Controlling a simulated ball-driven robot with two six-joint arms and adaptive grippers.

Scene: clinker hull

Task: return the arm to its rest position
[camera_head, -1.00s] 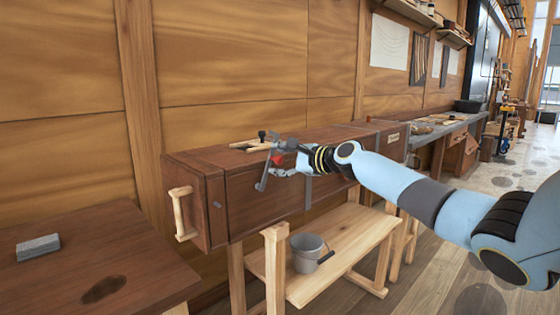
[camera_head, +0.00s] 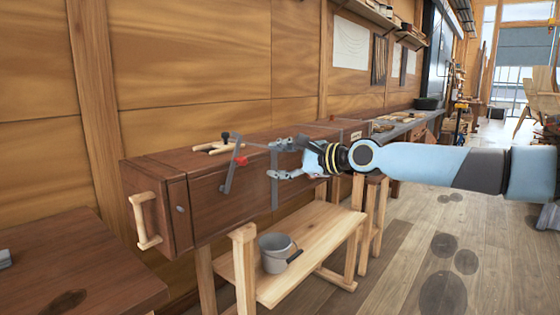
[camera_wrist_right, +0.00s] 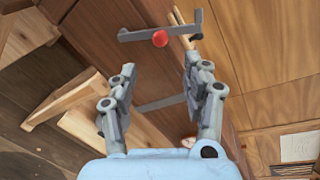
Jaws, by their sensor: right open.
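My right gripper (camera_head: 271,160) is open and empty, in front of the long brown wooden box bench (camera_head: 210,200). Its two grey fingers are spread apart, and they also show apart in the right wrist view (camera_wrist_right: 160,68). A grey crank (camera_head: 229,176) with a red knob (camera_head: 241,160) stands at the bench's front, just left of the fingertips. In the right wrist view the crank (camera_wrist_right: 140,35) lies beyond the fingertips, and a gap shows between. My blue right arm reaches in from the right, nearly level. My left gripper is not in view.
Below the bench is a pale wooden shelf (camera_head: 315,245) with a grey bucket (camera_head: 273,254). A brown table (camera_head: 100,262) is at the lower left. A panelled wall stands behind. The floor (camera_head: 410,250) at right is open.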

